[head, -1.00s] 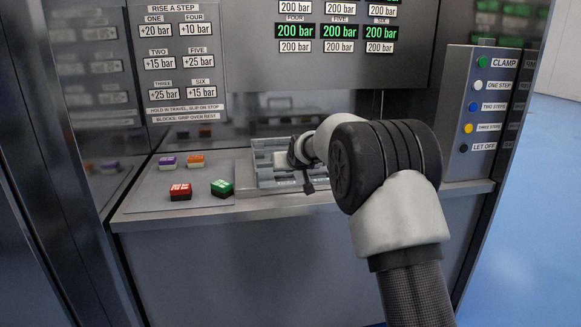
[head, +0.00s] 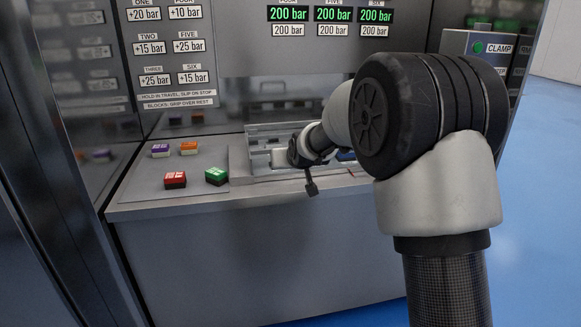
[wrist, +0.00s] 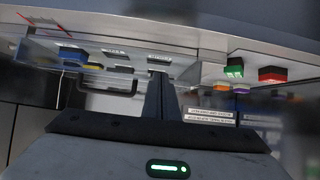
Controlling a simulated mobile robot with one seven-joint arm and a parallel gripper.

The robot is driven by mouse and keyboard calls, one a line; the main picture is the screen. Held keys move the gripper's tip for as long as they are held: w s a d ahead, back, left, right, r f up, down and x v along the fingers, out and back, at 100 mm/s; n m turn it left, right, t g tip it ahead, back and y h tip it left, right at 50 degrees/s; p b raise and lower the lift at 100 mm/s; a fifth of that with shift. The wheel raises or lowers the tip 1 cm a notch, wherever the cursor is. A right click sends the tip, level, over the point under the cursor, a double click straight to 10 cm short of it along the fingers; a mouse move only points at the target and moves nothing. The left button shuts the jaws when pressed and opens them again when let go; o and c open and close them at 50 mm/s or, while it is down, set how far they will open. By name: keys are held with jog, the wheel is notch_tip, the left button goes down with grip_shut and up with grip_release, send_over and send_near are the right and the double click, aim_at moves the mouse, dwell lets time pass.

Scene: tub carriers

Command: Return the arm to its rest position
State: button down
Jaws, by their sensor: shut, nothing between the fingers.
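My gripper (head: 311,188) hangs near the counter's front edge in the head view, just in front of a grey tray-like fixture. Its narrow dark fingers point down and are shut with nothing between them. In the wrist view the closed fingers (wrist: 160,97) stand up in the middle of the picture. My arm's large black joint and pale link fill the right of the head view and hide part of the fixture and the counter behind it.
The counter (head: 240,203) carries red (head: 175,180), green (head: 216,176), purple (head: 160,150) and orange (head: 188,148) blocks left of the grey fixture (head: 258,165). A panel with a green CLAMP button (head: 478,47) stands right. Blue floor (head: 540,200) at right is clear.

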jog(key=s+d+r+g+h, duration=0.1)
jog(key=s+d+r, duration=0.3)
jog(key=s, duration=0.6)
jog(key=s+d+r+g, duration=0.1)
jog(key=s+d+r, duration=0.25)
jog(key=s, duration=0.55)
jog(key=s+d+f+m+g+h, duration=0.1)
jog(key=s+d+g, duration=0.15)
jog(key=s, duration=1.05)
jog(key=s+d+f+m+g, duration=0.1)
jog(key=s+d+f, duration=0.15)
jog(key=s, duration=0.95)
notch_tip(320, 180, up, 23)
jog(key=s+p, duration=0.1)
jog(key=p, duration=2.1)
jog(key=shift+s+d+f, duration=0.15)
jog(key=shift+s+d, duration=0.15)
jog(key=shift+d, duration=0.1)
